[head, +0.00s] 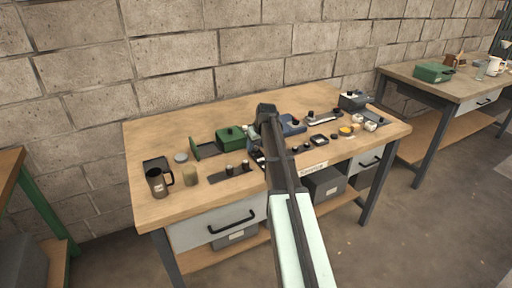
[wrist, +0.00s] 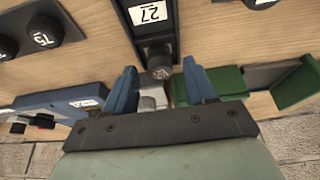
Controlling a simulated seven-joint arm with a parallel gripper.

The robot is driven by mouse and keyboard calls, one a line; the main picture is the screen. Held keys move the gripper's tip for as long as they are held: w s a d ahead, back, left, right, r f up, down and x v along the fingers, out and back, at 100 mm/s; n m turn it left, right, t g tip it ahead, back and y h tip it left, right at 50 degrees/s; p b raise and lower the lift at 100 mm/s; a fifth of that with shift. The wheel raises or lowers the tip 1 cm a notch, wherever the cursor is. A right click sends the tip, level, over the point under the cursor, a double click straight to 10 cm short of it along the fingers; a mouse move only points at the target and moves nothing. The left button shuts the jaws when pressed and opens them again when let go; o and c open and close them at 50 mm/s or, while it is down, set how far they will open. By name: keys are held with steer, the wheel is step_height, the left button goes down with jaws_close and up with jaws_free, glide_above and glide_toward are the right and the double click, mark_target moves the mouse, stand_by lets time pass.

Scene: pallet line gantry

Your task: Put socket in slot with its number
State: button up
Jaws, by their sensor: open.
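My gripper (wrist: 159,67) is open in the wrist view, its two blue fingers spread. A dark round socket (wrist: 160,73) with a small, unreadable mark shows between the fingertips, apart from both. It is at the near end of a dark holder (wrist: 152,38) carrying a white label (wrist: 148,13) that reads like 27. Two more dark round sockets stand at the upper left; one (wrist: 42,33) has a label like 13 or 73. In the head view, my arm hides the spot under the gripper. A dark strip (head: 222,175) with small upright pieces lies left of it.
A green box (wrist: 222,80) is close to the right finger, and a blue box (wrist: 75,103) is left of the left finger. On the wooden table (head: 212,203), a dark mug (head: 157,184) stands at the left. Several small items crowd the right side.

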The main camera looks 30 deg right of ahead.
steer(key=v, duration=1.1)
